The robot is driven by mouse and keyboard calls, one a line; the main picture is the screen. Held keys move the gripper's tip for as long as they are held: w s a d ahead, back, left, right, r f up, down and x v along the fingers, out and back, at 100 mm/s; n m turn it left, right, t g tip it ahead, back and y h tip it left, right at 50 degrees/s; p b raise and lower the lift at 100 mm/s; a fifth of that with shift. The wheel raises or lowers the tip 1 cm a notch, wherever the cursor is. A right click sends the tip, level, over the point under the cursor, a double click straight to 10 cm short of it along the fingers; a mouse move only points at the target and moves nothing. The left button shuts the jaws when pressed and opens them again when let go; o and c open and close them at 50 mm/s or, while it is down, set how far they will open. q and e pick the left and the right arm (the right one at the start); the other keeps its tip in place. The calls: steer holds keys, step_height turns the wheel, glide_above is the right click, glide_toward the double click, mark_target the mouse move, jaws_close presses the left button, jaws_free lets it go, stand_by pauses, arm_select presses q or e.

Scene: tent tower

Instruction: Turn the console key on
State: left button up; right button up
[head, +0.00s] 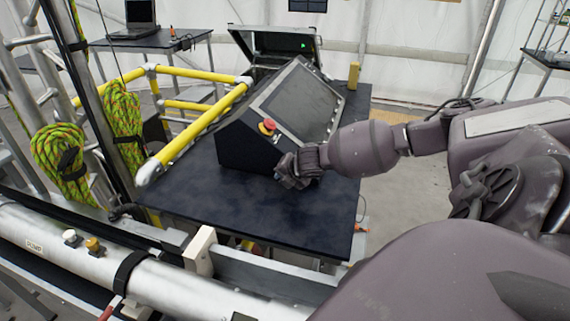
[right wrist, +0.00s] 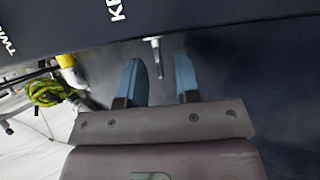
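The black console (head: 250,135) stands on a dark table, with a sloped screen and a red stop knob on a yellow base. In the right wrist view, the dark console face (right wrist: 230,15) fills the top, with partly cut-off white lettering. A small metal key (right wrist: 157,55) sticks out from its edge. My right gripper (head: 287,172) is close to the console's front face; its blue fingers (right wrist: 160,75) are apart and empty, with the key just ahead, roughly between the tips. The head view does not show the key clearly. My left gripper is not in view.
The dark table (head: 250,205) is bare in front of the console. Yellow railings (head: 205,120) run along its left. Rope coils (head: 60,160) hang at the far left. A metal pipe (head: 180,285) crosses the lower left. An open case (head: 275,45) stands behind.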

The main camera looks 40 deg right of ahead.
jaws_close()
